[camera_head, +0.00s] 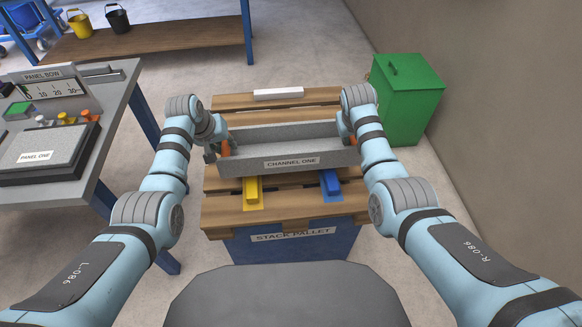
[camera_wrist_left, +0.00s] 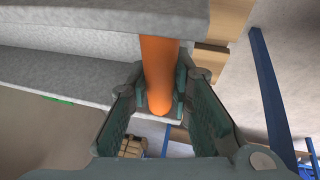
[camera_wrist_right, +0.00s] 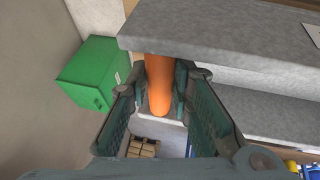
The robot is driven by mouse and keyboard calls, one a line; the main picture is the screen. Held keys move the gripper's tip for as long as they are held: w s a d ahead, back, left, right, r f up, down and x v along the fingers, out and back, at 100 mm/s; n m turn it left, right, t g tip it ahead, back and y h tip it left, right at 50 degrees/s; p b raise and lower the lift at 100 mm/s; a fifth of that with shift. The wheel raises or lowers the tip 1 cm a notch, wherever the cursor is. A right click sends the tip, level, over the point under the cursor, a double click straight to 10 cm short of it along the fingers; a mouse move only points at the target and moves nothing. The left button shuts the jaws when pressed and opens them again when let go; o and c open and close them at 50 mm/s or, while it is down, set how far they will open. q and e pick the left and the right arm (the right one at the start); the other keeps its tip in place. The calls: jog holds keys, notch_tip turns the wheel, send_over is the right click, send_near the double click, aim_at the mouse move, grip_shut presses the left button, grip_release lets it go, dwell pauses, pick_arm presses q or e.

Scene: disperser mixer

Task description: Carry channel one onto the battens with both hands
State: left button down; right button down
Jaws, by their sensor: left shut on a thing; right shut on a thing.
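Channel one (camera_head: 270,164) is a long grey trough with a name label on its front. It is held level above the stack pallet (camera_head: 222,215). My left gripper (camera_head: 221,146) is shut on an orange handle (camera_wrist_left: 157,70) at its left end. My right gripper (camera_head: 347,138) is shut on the orange handle (camera_wrist_right: 159,75) at its right end. Below and in front of the channel, a yellow batten (camera_head: 252,190) and a blue batten (camera_head: 330,183) lie on the pallet's slats. Their far ends are hidden under the channel.
A white bar (camera_head: 278,94) lies on the pallet's far slats. A green bin (camera_head: 408,98) stands close by my right arm, near the wall. A table with panel one (camera_head: 45,155) stands at the left. A low shelf (camera_head: 150,42) with two buckets is at the back.

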pick_arm(q)
jog(key=shift+w+a, duration=0.1)
jog(key=shift+a, duration=0.15)
pick_arm(e)
jog(key=shift+w+d, duration=0.1)
jog(key=shift+d, duration=0.25)
